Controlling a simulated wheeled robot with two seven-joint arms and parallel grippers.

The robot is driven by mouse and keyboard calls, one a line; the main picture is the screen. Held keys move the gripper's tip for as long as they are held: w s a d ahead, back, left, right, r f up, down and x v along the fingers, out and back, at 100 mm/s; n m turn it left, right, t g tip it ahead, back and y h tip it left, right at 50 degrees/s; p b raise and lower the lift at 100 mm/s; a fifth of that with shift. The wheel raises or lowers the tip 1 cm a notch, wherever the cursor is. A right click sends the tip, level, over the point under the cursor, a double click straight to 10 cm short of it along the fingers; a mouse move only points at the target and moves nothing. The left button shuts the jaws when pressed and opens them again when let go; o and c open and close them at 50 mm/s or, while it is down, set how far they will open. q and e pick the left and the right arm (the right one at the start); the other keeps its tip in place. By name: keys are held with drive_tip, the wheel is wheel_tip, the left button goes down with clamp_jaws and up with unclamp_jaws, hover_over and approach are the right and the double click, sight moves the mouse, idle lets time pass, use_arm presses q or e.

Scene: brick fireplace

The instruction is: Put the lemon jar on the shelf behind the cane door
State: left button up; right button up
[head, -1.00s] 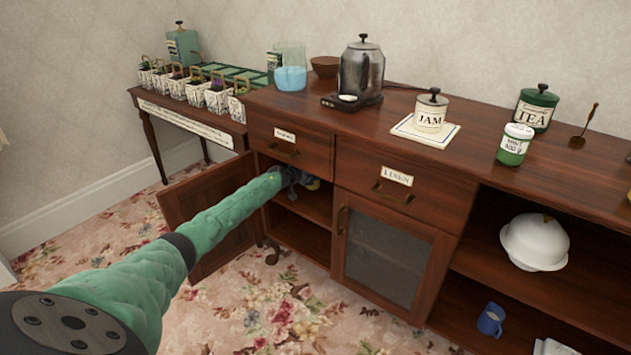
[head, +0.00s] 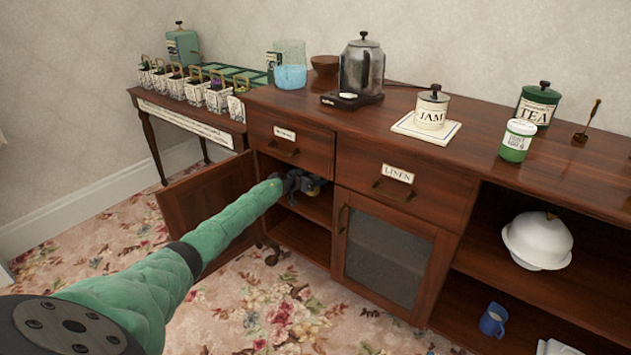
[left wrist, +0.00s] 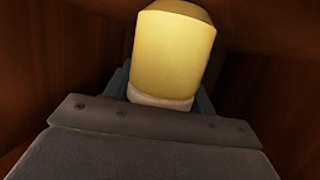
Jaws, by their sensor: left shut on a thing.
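My left gripper (head: 308,185) is inside the open left cupboard of the sideboard, just above its shelf (head: 312,207). It is shut on a yellow jar with a pale end, the lemon jar (left wrist: 172,50), which fills the top middle of the left wrist view. In the head view only a small yellow patch of the jar shows, the rest hidden by the gripper. I cannot tell whether the jar touches the shelf. The cupboard's door (head: 205,215) stands swung open to the left, beside my arm. My right gripper is not in view.
A closed door (head: 388,258) with a grey panel is right of the open cupboard. Drawers (head: 290,147) sit above. On top stand a kettle (head: 361,70), a jam jar (head: 432,108), a tea tin (head: 537,105) and a green-and-white jar (head: 517,140). Open shelves at right hold a white dome (head: 537,240).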

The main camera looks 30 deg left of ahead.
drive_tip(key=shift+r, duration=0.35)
use_arm(q)
drive_tip(key=shift+f, duration=0.1)
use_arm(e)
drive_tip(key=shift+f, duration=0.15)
use_arm(q)
drive_tip(key=o, duration=1.3)
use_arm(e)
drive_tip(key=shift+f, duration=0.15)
